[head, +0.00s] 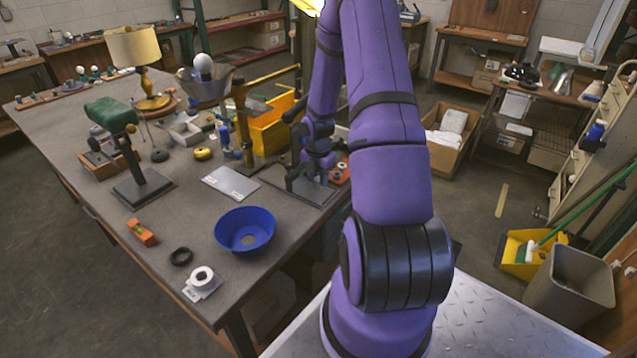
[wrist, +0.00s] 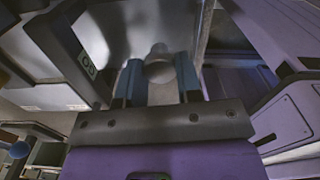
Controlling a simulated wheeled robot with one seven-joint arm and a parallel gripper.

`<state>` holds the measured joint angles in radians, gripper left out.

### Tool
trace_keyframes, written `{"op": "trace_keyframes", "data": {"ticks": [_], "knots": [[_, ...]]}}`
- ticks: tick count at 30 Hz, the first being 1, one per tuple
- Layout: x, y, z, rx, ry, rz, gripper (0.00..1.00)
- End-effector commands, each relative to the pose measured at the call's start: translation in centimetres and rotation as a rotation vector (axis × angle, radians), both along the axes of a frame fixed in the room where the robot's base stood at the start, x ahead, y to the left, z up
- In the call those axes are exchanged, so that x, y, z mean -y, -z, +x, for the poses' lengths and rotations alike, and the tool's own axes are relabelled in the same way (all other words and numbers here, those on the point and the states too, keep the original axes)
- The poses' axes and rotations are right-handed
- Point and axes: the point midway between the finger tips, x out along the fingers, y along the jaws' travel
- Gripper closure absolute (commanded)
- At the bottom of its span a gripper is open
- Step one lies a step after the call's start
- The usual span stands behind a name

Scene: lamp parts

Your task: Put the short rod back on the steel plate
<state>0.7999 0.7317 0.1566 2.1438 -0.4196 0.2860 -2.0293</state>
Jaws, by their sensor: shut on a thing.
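My gripper (head: 308,182) is low over the back right part of the bench, partly hidden by my own arm. In the wrist view my gripper (wrist: 159,66) is shut on the short rod (wrist: 160,70), a grey metal piece with a rounded end between the two blue-grey fingers. The rod cannot be made out in the head view. A shiny grey surface fills the wrist view beyond the fingers. Whether the rod touches the plate cannot be told.
A light grey labelled sheet (head: 230,184) lies left of the plate, with a blue bowl (head: 244,231) in front. A yellow bin (head: 272,125) and a brass-coloured stand (head: 242,120) are close behind. A red block with holes (head: 341,172) sits right of my gripper.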

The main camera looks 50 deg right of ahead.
Motion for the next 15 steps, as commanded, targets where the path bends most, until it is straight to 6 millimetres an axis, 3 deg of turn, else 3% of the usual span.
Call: {"op": "trace_keyframes", "data": {"ticks": [5,15], "knots": [[-0.1,2.1,0.0,0.0,-0.002,0.0,1.0],[0.0,2.4,0.0,0.0,-0.001,0.0,1.0]]}}
